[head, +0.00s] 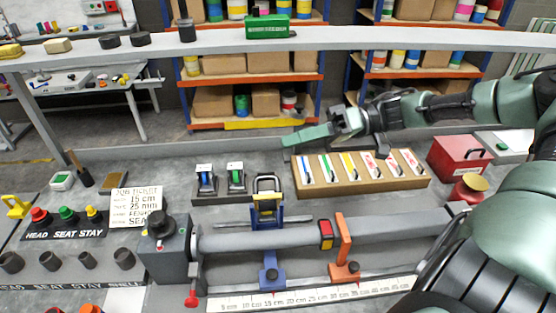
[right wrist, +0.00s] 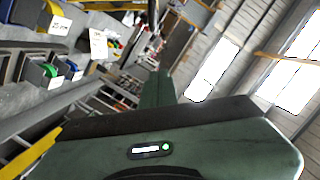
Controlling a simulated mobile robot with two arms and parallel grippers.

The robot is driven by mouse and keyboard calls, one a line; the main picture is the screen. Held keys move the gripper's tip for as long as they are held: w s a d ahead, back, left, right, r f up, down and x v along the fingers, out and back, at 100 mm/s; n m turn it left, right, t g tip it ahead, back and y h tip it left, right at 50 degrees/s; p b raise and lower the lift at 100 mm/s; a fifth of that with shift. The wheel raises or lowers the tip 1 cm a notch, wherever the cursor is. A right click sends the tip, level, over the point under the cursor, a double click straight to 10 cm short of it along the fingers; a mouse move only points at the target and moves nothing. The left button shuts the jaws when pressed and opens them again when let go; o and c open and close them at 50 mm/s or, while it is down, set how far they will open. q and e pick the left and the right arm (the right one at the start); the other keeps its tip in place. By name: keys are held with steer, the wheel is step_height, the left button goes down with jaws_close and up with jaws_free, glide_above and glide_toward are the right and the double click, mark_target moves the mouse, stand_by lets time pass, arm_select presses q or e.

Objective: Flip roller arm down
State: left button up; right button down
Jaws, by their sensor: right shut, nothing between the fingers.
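A blue clamp stand (head: 268,215) sits on the bench around the long grey tube (head: 370,232). On its top is a black looped arm with a yellow bar (head: 267,188), standing upright; this looks like the roller arm. My right gripper (head: 290,139) reaches in from the right, behind and above the stand, its green fingers shut and empty, pointing left. It is apart from the arm. In the right wrist view the shut green fingers (right wrist: 158,88) show beyond the gripper body. My left gripper is not in view.
A wooden tray of coloured strips (head: 360,190) lies below my right forearm. An orange stand (head: 342,250) and a red and yellow block (head: 326,236) are on the tube. A grey box with a black knob (head: 165,245) is at left. A red box (head: 458,160) stands at right.

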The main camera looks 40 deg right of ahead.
mark_target(267, 196)
steer(key=s+a+f+p, duration=0.1)
steer(key=a+f+p, duration=0.1)
steer(key=a, duration=0.3)
steer(key=shift+a+f, duration=0.15)
steer(key=shift+f, duration=0.5)
